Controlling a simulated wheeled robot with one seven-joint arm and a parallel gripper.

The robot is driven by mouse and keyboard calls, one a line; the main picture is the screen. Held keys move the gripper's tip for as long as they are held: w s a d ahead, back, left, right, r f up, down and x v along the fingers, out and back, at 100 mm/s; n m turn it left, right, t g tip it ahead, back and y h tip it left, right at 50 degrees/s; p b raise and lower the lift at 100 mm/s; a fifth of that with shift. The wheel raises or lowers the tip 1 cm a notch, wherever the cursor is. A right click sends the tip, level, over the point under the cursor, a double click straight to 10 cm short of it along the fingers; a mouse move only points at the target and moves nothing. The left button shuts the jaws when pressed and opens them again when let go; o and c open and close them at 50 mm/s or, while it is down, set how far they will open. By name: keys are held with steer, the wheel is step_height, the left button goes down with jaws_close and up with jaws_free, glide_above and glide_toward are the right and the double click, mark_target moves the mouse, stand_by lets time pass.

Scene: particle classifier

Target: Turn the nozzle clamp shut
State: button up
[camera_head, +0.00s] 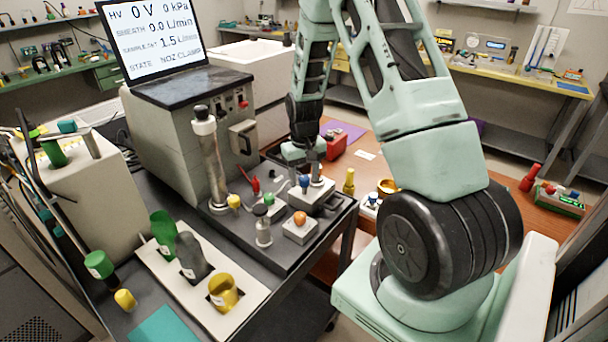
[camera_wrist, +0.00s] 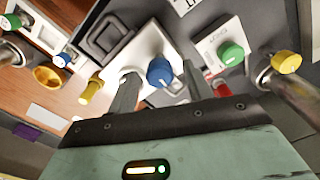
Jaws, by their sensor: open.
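The part that is the nozzle clamp cannot be told by a label here. A blue knob (camera_head: 305,182) sits on a white block (camera_head: 318,198) on the dark bench plate. My gripper (camera_head: 308,170) points down right over this block. In the wrist view the blue knob (camera_wrist: 160,72) appears between the two spread fingers of my gripper (camera_wrist: 161,78). The fingers are open, and I cannot tell whether they touch the knob. The monitor (camera_head: 152,38) reads STATE NOZ CLAMP, with 0 V and 1.5 L/min.
Close by stand a green knob (camera_wrist: 231,54), a red lever (camera_head: 255,185), an orange knob (camera_head: 299,217) and a metal column (camera_head: 212,165). A yellow knob (camera_wrist: 286,62) is on a metal post.

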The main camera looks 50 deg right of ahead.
steer(key=c, duration=1)
steer(key=shift+m, duration=0.3)
steer(key=m, duration=0.8)
steer(key=shift+r+m, duration=0.1)
steer(key=shift+m, duration=0.2)
steer(key=m+p, duration=0.1)
steer(key=m, duration=0.3)
steer(key=shift+d+p, duration=0.1)
steer(key=shift+p, duration=0.2)
steer(key=m+p, duration=0.1)
steer(key=m, duration=0.3)
steer(key=shift+m, duration=0.5)
